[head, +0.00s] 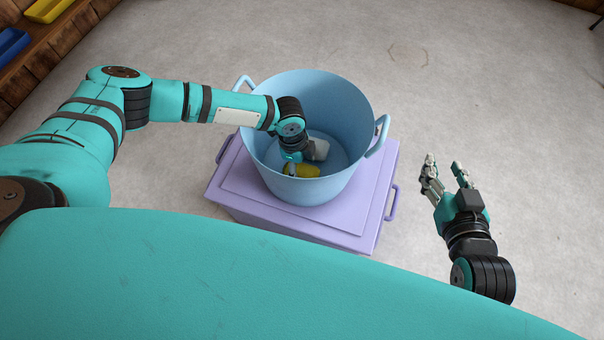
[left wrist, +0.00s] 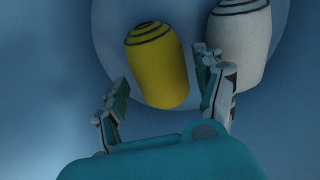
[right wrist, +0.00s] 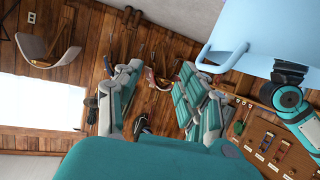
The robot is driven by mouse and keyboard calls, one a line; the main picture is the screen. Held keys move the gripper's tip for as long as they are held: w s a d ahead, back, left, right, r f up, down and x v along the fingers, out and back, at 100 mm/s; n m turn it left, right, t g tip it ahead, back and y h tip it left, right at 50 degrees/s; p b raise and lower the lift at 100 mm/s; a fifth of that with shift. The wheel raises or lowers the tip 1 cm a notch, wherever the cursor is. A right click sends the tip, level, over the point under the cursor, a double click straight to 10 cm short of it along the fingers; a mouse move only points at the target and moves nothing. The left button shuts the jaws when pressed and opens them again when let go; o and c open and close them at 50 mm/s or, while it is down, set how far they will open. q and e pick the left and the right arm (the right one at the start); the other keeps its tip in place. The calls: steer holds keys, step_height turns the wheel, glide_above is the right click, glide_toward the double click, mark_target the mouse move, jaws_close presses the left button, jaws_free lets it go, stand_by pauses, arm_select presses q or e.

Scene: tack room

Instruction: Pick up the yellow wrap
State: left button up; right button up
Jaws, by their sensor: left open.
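The yellow wrap (head: 301,171) lies on the floor of the light blue bucket (head: 345,110). In the left wrist view the yellow wrap (left wrist: 158,65) is a rounded roll with dark spiral lines at its end. My left gripper (head: 290,168) reaches down inside the bucket. In its wrist view the left gripper (left wrist: 164,84) is open, with one finger on each side of the wrap's near part; I cannot tell whether they touch it. My right gripper (head: 444,166) is open and empty outside the bucket, to its right. Its spread fingers also show in the right wrist view (right wrist: 163,78).
A white wrap (head: 318,149) lies beside the yellow one, close to my left gripper's right finger. The bucket has two side handles and stands on a lilac box (head: 370,215). Yellow (head: 45,10) and blue (head: 12,45) trays sit at the far left. The surrounding floor is mostly clear.

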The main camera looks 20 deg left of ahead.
mark_target(300, 168)
arm_select(q)
step_height(300, 168, down, 3)
steer(key=shift+d+r+b, duration=0.1)
steer(key=shift+r+b, duration=0.1)
steer(key=shift+b, duration=0.25)
steer(key=shift+f, duration=0.2)
arm_select(e)
steer(key=r+t, duration=0.1)
steer(key=r, duration=0.1)
steer(key=w+a+r+t, duration=0.1)
steer(key=r+t+y, duration=0.1)
steer(key=r, duration=0.1)
steer(key=shift+w+a+r+t, duration=0.15)
steer(key=shift+w+r+t, duration=0.15)
steer(key=shift+w, duration=0.05)
arm_select(q)
steer(key=shift+c, duration=0.4)
steer(key=c, duration=0.9)
steer(key=shift+r, duration=0.15)
